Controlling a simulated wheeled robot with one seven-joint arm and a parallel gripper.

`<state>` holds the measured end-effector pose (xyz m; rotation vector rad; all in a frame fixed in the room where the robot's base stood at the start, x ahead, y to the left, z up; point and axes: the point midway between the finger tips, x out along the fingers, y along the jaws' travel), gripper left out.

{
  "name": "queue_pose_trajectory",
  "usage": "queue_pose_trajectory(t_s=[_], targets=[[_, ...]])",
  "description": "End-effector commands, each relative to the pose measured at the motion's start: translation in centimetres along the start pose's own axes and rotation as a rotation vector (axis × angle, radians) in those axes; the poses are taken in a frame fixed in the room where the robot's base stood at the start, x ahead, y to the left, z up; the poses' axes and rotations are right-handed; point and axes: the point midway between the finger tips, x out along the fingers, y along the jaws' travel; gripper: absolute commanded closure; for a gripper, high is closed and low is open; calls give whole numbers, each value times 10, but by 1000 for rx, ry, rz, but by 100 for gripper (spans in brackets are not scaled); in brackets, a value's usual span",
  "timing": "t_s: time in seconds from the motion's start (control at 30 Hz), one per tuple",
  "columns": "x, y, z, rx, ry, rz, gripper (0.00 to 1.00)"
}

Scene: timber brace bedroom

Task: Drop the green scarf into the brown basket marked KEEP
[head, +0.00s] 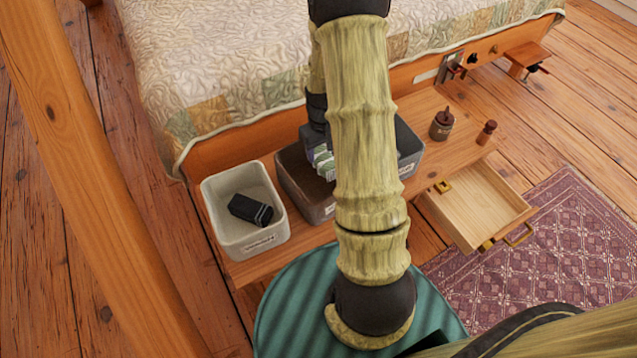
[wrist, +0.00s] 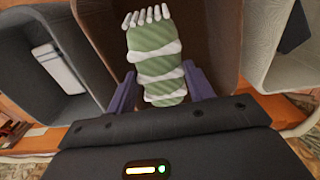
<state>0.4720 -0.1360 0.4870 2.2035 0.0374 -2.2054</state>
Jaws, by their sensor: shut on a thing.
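A green scarf with white bands and a white fringe (wrist: 155,66) is rolled or folded between the two fingers of my gripper (wrist: 160,80). In the head view the scarf (head: 324,163) and my gripper (head: 315,148) show over the brown basket (head: 298,182), partly behind my arm. In the wrist view the basket's brown inside (wrist: 205,25) lies behind the scarf. I cannot tell how far above the basket floor it hangs. The basket's label is mostly hidden and unreadable.
A cream bin (head: 215,205) with a black item (head: 250,210) stands left of the basket; a grey bin (head: 410,150) stands right. A dark bottle (head: 442,124) and small brown item (head: 486,132) sit on the bench. A drawer (head: 478,205) stands open. The bed is behind.

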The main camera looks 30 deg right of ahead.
Motion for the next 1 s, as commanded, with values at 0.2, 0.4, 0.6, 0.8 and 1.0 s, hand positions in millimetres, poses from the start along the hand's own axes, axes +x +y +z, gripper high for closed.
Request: queue_pose_trajectory(t_s=[0.2, 0.4, 0.6, 0.8, 1.0], targets=[[-1, 0, 0, 0, 1, 0, 46], [-1, 0, 0, 0, 0, 0, 22], [-1, 0, 0, 0, 0, 0, 22], [-16, 0, -1, 0, 2, 1, 22], [-52, 0, -1, 0, 4, 1, 22]])
